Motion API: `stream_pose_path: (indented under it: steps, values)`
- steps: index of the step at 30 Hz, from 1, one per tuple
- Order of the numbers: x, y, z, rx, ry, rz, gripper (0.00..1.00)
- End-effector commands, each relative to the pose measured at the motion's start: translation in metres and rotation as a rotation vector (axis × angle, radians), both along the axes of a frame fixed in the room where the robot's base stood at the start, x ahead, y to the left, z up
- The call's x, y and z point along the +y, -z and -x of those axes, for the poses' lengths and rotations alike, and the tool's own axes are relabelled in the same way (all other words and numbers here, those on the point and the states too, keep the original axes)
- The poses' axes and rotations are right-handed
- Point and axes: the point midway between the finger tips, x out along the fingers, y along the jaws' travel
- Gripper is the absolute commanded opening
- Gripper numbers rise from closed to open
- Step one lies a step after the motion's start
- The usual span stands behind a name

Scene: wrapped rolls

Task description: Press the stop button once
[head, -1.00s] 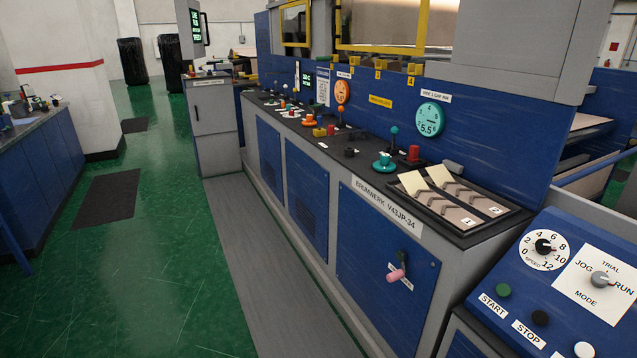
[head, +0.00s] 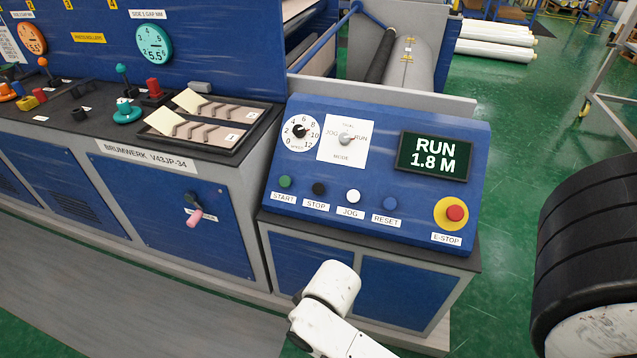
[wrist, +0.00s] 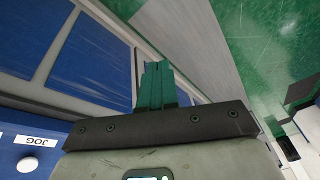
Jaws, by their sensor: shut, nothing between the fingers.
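The stop button (head: 319,188) is a small black round button on the sloped blue control panel, above a label reading STOP. It sits between the green START button (head: 285,182) and the white JOG button (head: 352,196). Nothing covers it in the head view, and I do not see it in the wrist view. My gripper (wrist: 157,68) shows in the wrist view with its green fingers together and empty, over a blue cabinet front and the floor, not touching the button. In the head view only a white part of my arm shows, below the panel.
The panel also has a blue RESET button (head: 389,204), a red E-STOP (head: 455,213) on yellow, a speed dial (head: 300,132), a mode knob (head: 345,139) and a screen (head: 434,156) reading RUN 1.8 M. A large black ribbed object (head: 590,240) stands at right.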

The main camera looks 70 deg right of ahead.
Motion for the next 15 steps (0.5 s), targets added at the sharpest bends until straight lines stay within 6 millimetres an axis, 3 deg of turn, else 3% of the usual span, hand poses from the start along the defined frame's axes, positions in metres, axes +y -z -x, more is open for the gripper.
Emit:
stream_pose_path:
  steps: [1,3,7,10,15]
  values:
    - [-0.017,-0.017,-0.021,-0.074,0.146,-0.033,0.00]
    - [-0.046,-0.026,-0.051,-0.200,0.369,-0.092,0.00]
    - [-0.112,-0.050,-0.094,-0.449,0.772,-0.223,0.00]
    - [-0.166,-0.070,-0.110,-0.636,1.034,-0.327,0.00]
    - [-0.240,-0.100,-0.110,-0.895,1.332,-0.475,0.00]
